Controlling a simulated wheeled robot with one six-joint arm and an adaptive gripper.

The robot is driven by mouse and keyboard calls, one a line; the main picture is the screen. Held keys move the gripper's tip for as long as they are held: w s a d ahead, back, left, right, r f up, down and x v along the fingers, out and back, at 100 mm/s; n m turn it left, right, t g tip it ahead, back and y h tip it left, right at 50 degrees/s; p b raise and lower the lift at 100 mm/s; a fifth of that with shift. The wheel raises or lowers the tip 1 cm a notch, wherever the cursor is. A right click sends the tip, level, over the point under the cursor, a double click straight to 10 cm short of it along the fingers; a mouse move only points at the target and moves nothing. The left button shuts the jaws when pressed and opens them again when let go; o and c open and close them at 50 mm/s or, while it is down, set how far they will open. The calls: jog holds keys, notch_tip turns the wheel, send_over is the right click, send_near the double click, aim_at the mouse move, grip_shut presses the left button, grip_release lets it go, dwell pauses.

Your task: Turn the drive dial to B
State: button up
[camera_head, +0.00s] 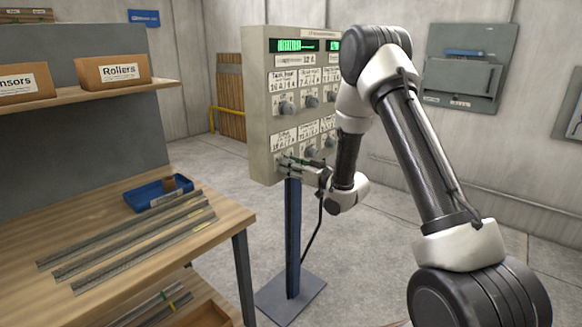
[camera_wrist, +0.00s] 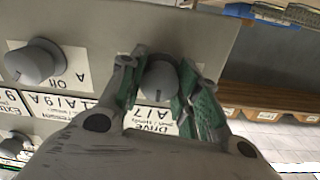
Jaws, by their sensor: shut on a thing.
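The control panel (camera_head: 262,75) stands on a blue post in the middle of the head view, with rows of grey knobs and two green displays. My gripper (camera_head: 287,162) is at the panel's lower left knob. In the wrist view my gripper (camera_wrist: 165,90) has its green-padded fingers on both sides of a grey dial (camera_wrist: 160,76), shut on it.
A neighbouring knob (camera_wrist: 33,62) with "Off" and "A" marks sits close to the left in the wrist view. The workbench (camera_head: 110,225) holds a blue tray (camera_head: 145,197) and metal strips. Rollers and Sensors boxes sit on a shelf (camera_head: 100,93).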

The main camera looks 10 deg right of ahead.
jog(key=shift+m, duration=0.3)
jog(key=m, duration=0.3)
jog(key=shift+m, duration=2.5)
jog(key=o, duration=1.1)
jog(key=shift+c, duration=0.2)
jog(key=v, duration=1.2)
jog(key=shift+r, duration=0.15)
